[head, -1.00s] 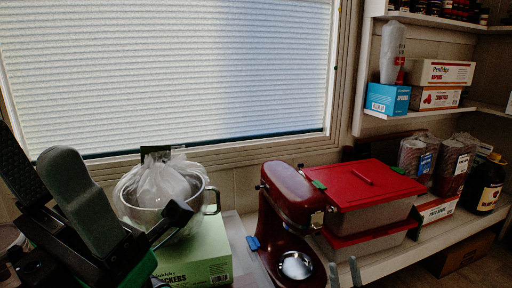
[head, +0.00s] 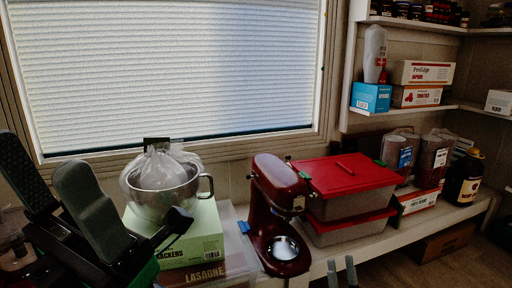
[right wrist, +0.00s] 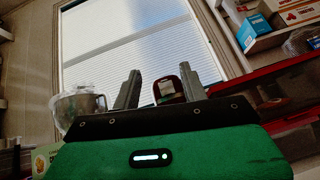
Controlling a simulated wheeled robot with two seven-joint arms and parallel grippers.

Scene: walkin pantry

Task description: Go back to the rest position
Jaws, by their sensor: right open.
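My right gripper (head: 342,272) shows at the bottom edge of the head view, just in front of and to the right of the red stand mixer (head: 277,205). Its two grey fingers point up and stand apart, with nothing between them. In the right wrist view, the fingers (right wrist: 156,90) frame part of the mixer, which stands behind them. Dark parts with a bit of green, which I take for my left arm, fill the lower left of the head view, close to the camera. They do not show clearly whether the left gripper is open or shut.
A metal bowl (head: 162,199) with a plastic bag in it stands on a green box (head: 190,243) left of the mixer. Red-lidded containers (head: 345,205) are stacked to the right. A shelf (head: 400,112) holds boxes.

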